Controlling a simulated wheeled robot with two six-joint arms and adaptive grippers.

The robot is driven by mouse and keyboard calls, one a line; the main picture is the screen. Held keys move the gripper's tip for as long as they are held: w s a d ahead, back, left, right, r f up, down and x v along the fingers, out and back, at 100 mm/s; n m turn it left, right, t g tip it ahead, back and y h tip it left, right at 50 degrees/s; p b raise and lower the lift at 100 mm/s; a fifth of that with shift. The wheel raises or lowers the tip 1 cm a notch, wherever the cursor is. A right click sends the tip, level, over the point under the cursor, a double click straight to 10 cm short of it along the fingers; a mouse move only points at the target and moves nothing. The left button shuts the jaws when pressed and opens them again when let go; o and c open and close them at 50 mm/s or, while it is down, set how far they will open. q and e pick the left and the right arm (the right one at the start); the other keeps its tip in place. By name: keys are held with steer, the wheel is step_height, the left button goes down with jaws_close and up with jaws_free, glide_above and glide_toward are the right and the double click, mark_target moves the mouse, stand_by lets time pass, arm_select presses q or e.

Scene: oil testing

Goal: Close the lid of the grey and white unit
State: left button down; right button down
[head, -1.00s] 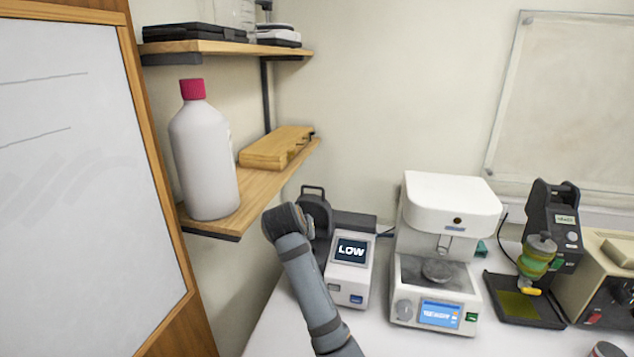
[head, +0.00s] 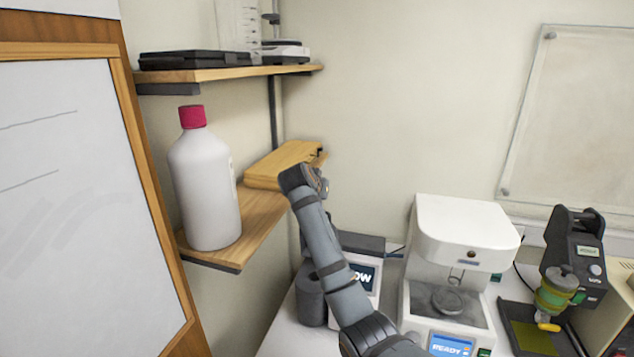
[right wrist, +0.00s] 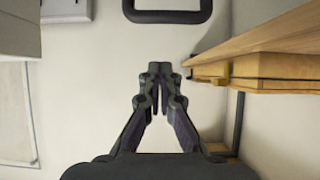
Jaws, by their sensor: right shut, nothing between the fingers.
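The grey and white unit (head: 374,274) stands on the table below the shelves. Its dark grey top (head: 362,242) and part of its lit screen show; my right arm covers its left side and the raised lid area. In the right wrist view, a dark loop handle (right wrist: 167,12) shows at the top edge, apparently the lid's handle. My right gripper (right wrist: 159,70) is shut and empty, with its fingertips below the handle in the picture and apart from it. In the head view only its arm and wrist show; the fingers are hidden. My left gripper is not in view.
A wooden shelf (head: 252,212) with a white bottle (head: 204,190) and a wooden case (head: 280,163) is close to my right wrist. A white instrument (head: 465,232) stands right of the unit. A black device (head: 574,240) stands further right.

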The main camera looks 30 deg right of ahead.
steer(key=shift+s+a+f+p, duration=0.25)
steer(key=shift+a+f+p, duration=0.1)
steer(key=shift+f+p, duration=0.25)
steer(key=shift+s+a+f+p, duration=0.2)
steer(key=shift+a+f+p, duration=0.1)
steer(key=shift+f+p, duration=0.2)
steer(key=shift+s+a+f, duration=0.15)
steer(key=shift+s+a, duration=0.05)
steer(key=shift+s+a+f, duration=0.15)
steer(key=shift+f, duration=0.1)
steer(key=shift+f, duration=0.1)
